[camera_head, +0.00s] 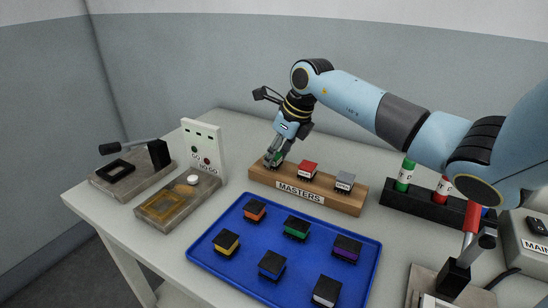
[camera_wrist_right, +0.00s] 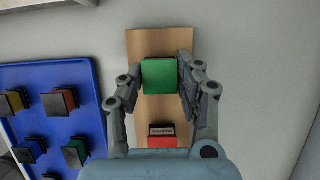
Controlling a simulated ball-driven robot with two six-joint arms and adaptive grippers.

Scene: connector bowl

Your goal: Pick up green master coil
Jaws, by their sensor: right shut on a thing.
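The green master coil (camera_wrist_right: 159,76) shows as a green square block in the right wrist view, at the end of the wooden MASTERS rack (camera_head: 333,202). In the head view it is mostly hidden by my gripper at the rack's left end. My right gripper (camera_head: 273,160) reaches down there. In the right wrist view my right gripper (camera_wrist_right: 160,80) has one finger on each side of the green block and is shut on it. I cannot tell whether the block is clear of the rack. My left gripper is not in view.
A red master (camera_head: 308,168) and a grey master (camera_head: 345,180) stand on the same rack, to the right. A blue tray (camera_head: 215,262) with several black-sided coloured coils lies in front. A white GO/NO GO panel (camera_head: 203,147) stands left. A black holder (camera_head: 425,208) with coloured cylinders stands right.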

